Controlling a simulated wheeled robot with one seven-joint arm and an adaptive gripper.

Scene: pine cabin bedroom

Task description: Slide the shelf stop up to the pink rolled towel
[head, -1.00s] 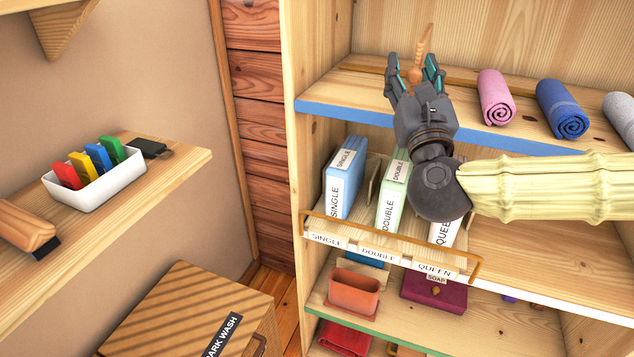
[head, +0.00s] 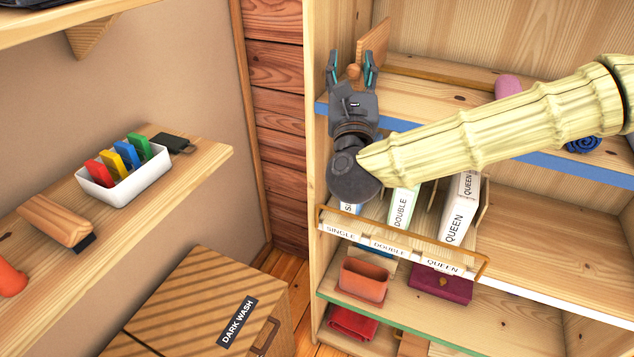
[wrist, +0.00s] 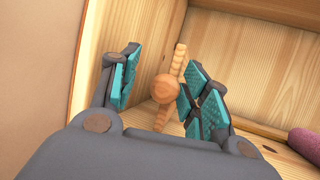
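The shelf stop, a thin upright wooden plate (head: 376,44) with a round knob (wrist: 165,88), is at the left end of the top shelf (head: 425,92). My gripper (head: 354,72) reaches in over that shelf. In the wrist view my gripper's fingers (wrist: 160,90) are spread, with the knob between them. The right finger is close to or touching the knob; the left finger is clear of it. The stop's foot is hidden. The pink rolled towel (head: 508,86) lies farther right, partly behind my arm; its edge shows in the wrist view (wrist: 305,145).
A blue rolled towel (head: 583,145) lies right of the pink one, mostly behind my arm. The cabinet's left wall (wrist: 120,30) is near my gripper. Labelled boxes (head: 460,215) stand on the shelf below. The top shelf looks clear between stop and pink towel.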

